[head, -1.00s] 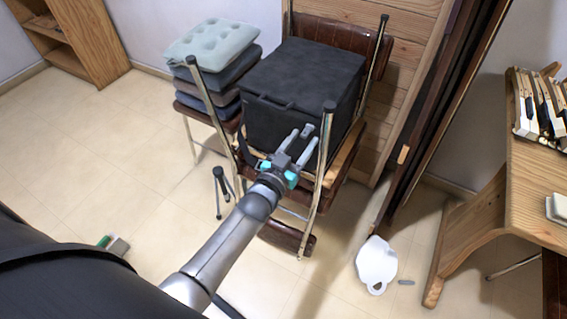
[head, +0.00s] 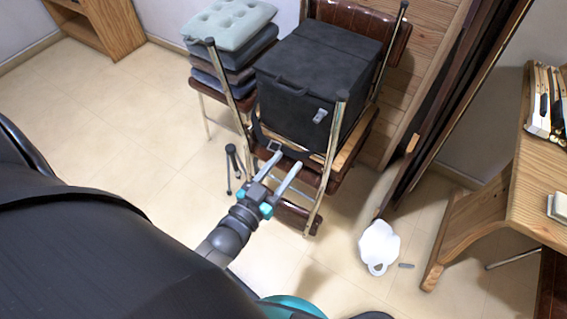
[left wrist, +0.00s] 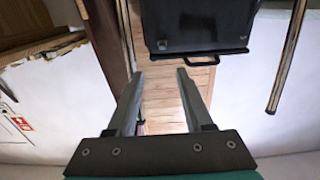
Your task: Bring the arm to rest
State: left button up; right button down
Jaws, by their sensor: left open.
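My left gripper (head: 282,170) is open and empty in the head view. It is in front of the upturned chair that carries the black case (head: 318,72). In the left wrist view, its two fingers (left wrist: 158,82) stand apart with nothing between them. The black case also shows there at the top (left wrist: 198,25), beyond the fingers, with its handle at the lower edge. My right gripper is not in view.
Stacked cushions (head: 232,28) stand left of the case. A metal chair leg (head: 328,150) rises just right of my gripper. A white jug-like object (head: 379,246) lies on the floor (head: 120,130).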

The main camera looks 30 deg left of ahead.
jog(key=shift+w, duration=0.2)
pick_arm(q)
jog(key=s+d+f+g+p, duration=0.1)
jog(key=s+f+g+p, duration=0.9)
jog(key=f, duration=0.5)
jog(key=s+f+g+p, duration=0.2)
jog(key=s+g, duration=0.1)
jog(key=s, duration=0.8)
jog(key=s+a+f+m+g+y+p, duration=0.1)
jog(key=s+f+g+p, duration=0.1)
jog(key=s, duration=0.9)
jog(key=shift+f+g+y, duration=0.3)
jog(key=shift+f+g, duration=0.3)
jog(key=shift+g, duration=0.4)
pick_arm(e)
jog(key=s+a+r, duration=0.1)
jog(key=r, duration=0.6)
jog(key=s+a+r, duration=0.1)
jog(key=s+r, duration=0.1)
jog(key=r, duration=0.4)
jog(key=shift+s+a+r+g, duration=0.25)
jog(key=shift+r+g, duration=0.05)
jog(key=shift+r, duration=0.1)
pick_arm(q)
jog(key=shift+a, duration=0.1)
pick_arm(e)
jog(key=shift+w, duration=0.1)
